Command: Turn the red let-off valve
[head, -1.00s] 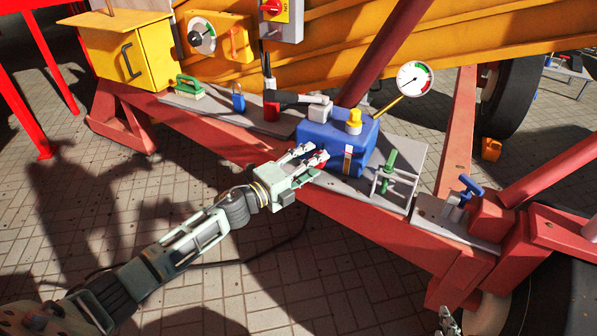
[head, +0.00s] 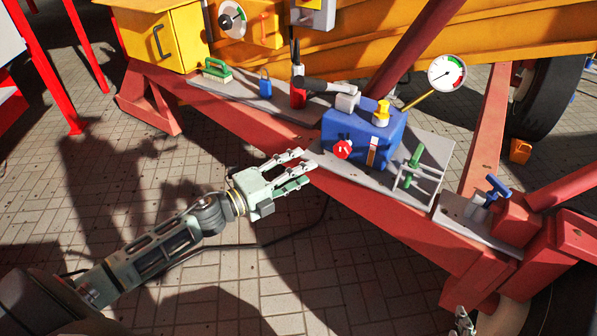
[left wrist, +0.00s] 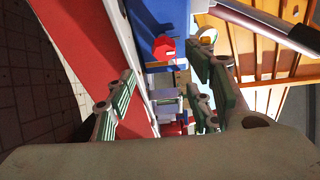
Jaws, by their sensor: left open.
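The red let-off valve (head: 342,149) is a small red knob on the front of the blue pump box (head: 388,150). In the left wrist view the red knob (left wrist: 164,47) shows at the top middle against the blue box. My left gripper (head: 308,166) is open and empty, in front of the knob and to its left, with a gap between. Its spread fingers (left wrist: 162,95) frame the lower part of the wrist view, and the knob lies beyond them. Only the tip of my right gripper (head: 463,321) shows at the bottom edge; its jaws cannot be made out.
A green clamp-like stand (head: 412,165) is right of the pump box. A black-handled lever with a red base (head: 298,97), a blue padlock (head: 265,85) and a green brush (head: 216,69) lie left along the red beam. A pressure gauge (head: 447,74) rises behind. Paving in front is open.

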